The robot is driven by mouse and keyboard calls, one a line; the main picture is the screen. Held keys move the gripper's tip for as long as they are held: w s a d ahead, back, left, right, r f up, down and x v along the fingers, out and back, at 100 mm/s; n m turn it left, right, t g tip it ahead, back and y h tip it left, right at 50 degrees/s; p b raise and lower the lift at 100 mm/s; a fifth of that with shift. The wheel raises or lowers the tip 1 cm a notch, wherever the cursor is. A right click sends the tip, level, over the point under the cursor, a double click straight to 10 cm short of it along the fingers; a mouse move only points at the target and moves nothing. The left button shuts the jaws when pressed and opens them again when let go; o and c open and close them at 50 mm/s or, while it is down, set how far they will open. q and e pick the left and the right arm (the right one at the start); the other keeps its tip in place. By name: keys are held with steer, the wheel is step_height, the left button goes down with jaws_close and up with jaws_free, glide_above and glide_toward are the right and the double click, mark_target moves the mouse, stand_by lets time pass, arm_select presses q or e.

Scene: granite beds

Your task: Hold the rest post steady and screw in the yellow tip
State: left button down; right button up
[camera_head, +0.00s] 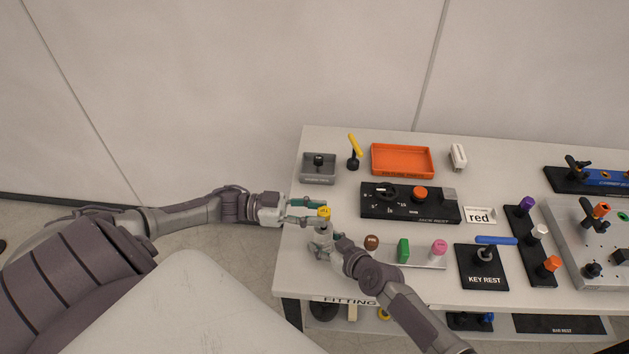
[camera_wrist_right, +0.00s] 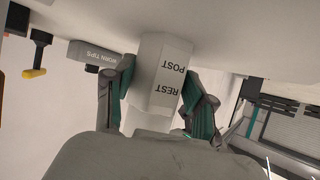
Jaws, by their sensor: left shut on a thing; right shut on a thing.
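The yellow tip (camera_head: 324,212) is at the front left of the table, on or just over the top of the rest post; I cannot tell whether they touch. My left gripper (camera_head: 318,210) comes in from the left and is shut on the yellow tip. My right gripper (camera_head: 322,238) is lower and shut around the rest post. In the right wrist view, the pale, faceted rest post (camera_wrist_right: 160,75) with its "REST POST" lettering stands between the green-padded fingers of the right gripper (camera_wrist_right: 165,100). The post's top is out of that view.
A grey worn tips bin (camera_head: 319,180) and a yellow-handled tool (camera_head: 355,150) stand behind the grippers. A strip with coloured pieces (camera_head: 430,262) lies near my right arm. The key rest (camera_head: 482,272) is further right.

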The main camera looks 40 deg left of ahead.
arm_select(q)
steer(key=shift+f, duration=1.55)
steer(key=m+g+h, duration=0.1)
steer(key=g, duration=0.1)
steer(key=m+g+h, duration=0.1)
steer(key=m+g, duration=0.1)
steer(key=shift+w+a+g, duration=0.1)
steer(key=shift+w+g, duration=0.3)
steer(key=shift+w+m+g+h, duration=0.15)
steer(key=shift+m+g, duration=0.8)
steer(key=shift+g, duration=0.4)
steer(key=shift+w+m+g+h, duration=0.1)
steer(key=shift+m+g+h, duration=0.05)
steer(key=shift+m+g, duration=1)
steer(key=shift+g, duration=0.3)
steer(key=c, duration=0.7)
jaws_free()
step_height(320, 180, up, 10)
